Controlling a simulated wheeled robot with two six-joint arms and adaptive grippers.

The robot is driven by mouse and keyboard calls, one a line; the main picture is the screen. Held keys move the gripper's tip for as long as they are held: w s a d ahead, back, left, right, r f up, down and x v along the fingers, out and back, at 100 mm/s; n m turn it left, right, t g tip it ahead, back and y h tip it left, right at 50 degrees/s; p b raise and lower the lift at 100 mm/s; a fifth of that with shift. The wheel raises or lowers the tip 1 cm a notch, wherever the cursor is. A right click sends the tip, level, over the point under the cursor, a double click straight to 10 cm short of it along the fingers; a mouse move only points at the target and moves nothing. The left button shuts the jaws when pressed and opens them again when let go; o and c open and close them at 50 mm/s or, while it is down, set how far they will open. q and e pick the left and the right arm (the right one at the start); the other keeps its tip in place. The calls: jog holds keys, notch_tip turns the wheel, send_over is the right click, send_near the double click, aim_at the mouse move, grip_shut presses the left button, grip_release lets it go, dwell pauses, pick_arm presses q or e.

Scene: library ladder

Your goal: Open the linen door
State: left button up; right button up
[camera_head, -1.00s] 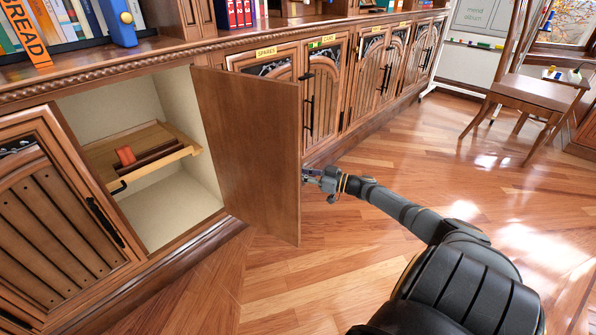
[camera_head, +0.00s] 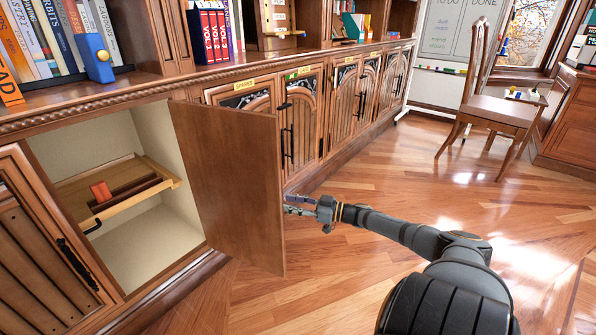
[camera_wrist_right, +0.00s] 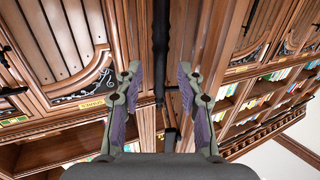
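A plain brown cabinet door (camera_head: 230,185) stands swung wide open, its inner face showing and its label out of sight. I cannot read which door it is. Its opening shows a pale compartment (camera_head: 160,225). My right gripper (camera_head: 287,204) is just right of the door's free edge, fingers apart. In the right wrist view the gripper (camera_wrist_right: 160,88) is open, with a dark upright bar (camera_wrist_right: 160,45), likely a door handle, between the fingers. I see gaps on both sides of it. My left gripper is not in view.
Closed labelled doors (camera_head: 300,115) continue to the right. A chair (camera_head: 495,110) stands farther back. Wooden floor (camera_head: 370,190) around my right arm is clear.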

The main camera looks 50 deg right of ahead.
jog(key=v, duration=0.3)
jog(key=shift+s+d, duration=0.15)
jog(key=shift+s, duration=0.15)
dwell(0.3)
